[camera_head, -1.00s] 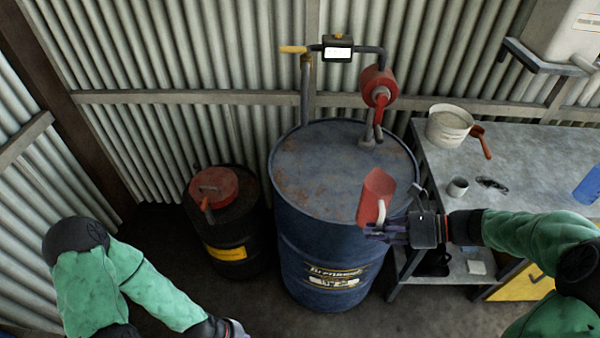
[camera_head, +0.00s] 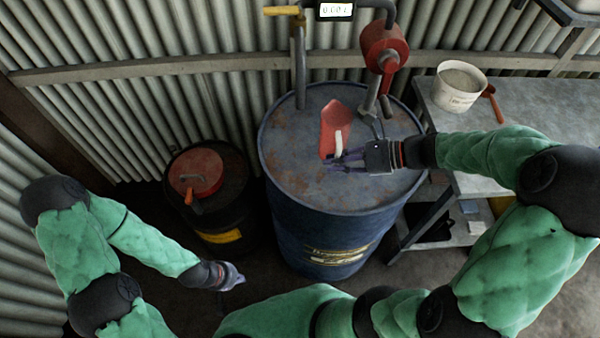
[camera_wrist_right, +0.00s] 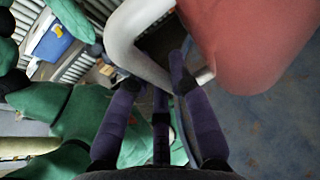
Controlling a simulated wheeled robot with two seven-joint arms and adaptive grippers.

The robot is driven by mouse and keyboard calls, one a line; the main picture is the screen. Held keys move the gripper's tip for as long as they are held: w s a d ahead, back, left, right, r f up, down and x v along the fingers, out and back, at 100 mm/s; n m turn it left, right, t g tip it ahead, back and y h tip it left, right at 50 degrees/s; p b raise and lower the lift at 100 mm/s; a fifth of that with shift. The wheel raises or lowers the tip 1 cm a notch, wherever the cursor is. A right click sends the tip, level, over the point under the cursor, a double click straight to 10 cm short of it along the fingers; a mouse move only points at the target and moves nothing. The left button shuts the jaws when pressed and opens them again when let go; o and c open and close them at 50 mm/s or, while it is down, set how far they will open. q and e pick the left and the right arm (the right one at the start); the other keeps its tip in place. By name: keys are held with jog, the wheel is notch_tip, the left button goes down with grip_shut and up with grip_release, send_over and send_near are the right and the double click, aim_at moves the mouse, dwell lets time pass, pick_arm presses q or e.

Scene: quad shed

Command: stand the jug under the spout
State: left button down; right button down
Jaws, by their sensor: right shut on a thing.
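The red jug (camera_head: 335,118) with a pale handle is over the blue drum's top (camera_head: 290,165), somewhat tilted in the head view. I cannot tell whether its base touches the drum. My right gripper (camera_head: 335,160) is shut on its handle. The wrist view shows the red body (camera_wrist_right: 260,45) and the white handle (camera_wrist_right: 125,35) at the fingers. A grey pipe, seemingly the spout (camera_head: 300,75), comes down behind and left of the jug from a yellow lever (camera_head: 282,11). My left gripper (camera_head: 232,281) is low at the left, apart from everything; its fingers are too small to judge.
The red pump (camera_head: 383,48) stands at the drum's back right, with a meter (camera_head: 336,9) above. A black barrel with a red lid (camera_head: 195,172) is left of the drum. A bench (camera_head: 530,120) with a white tub (camera_head: 460,88) is at the right. The drum top's left is clear.

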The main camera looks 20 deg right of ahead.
jog(key=w+a+f+b, duration=0.1)
jog(key=a+f, duration=0.1)
jog(key=f, duration=0.1)
jog(key=w+a+f+b, duration=0.2)
jog(key=f, duration=0.2)
jog(key=w+a+f+b, duration=0.1)
jog(key=w+a+f, duration=0.1)
jog(key=a+f, duration=0.1)
jog(key=shift+w+a+f+b, duration=0.1)
jog(key=shift+f+b, duration=0.05)
jog(key=shift+b, duration=0.25)
jog(key=shift+f, duration=0.25)
jog(key=shift+f, duration=0.1)
jog(key=shift+f, duration=0.1)
jog(key=c, duration=1.1)
grip_release()
